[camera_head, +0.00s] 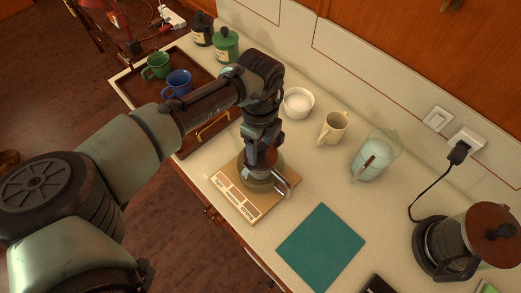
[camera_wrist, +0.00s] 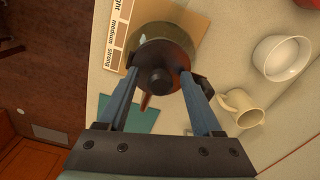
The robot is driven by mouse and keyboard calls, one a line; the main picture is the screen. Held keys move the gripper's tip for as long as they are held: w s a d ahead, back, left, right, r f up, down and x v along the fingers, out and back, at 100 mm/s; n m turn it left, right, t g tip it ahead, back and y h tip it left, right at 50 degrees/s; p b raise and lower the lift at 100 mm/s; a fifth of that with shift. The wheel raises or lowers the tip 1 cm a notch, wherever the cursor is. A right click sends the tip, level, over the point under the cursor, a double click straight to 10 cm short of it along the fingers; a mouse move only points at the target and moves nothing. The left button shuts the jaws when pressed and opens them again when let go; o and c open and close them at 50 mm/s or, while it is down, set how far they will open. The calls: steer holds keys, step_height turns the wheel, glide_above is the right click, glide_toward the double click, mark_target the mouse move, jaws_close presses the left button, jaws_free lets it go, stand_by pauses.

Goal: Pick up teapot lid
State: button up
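The teapot lid (camera_wrist: 150,55) is a dark brown disc with a round knob, seen from above in the wrist view. It appears seated on a glass teapot (camera_wrist: 172,36), which stands on a tan board (camera_head: 232,200) with light, medium and strong labels. My gripper (camera_wrist: 160,75) is above the lid, its blue fingers apart on either side of the knob. Gaps show between the knob and the fingers. In the head view my gripper (camera_head: 262,160) hides the lid and most of the teapot; a handle shows at the right.
A teal mat (camera_head: 320,247) lies in front. A white bowl (camera_head: 298,103), cream mug (camera_head: 333,127) and glass pitcher (camera_head: 378,155) stand behind and right. A lidded pot (camera_head: 455,245) is far right. A tray (camera_head: 131,88) with blue and green mugs is left.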

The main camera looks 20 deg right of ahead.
jaws_close()
steer(key=shift+r, duration=0.1)
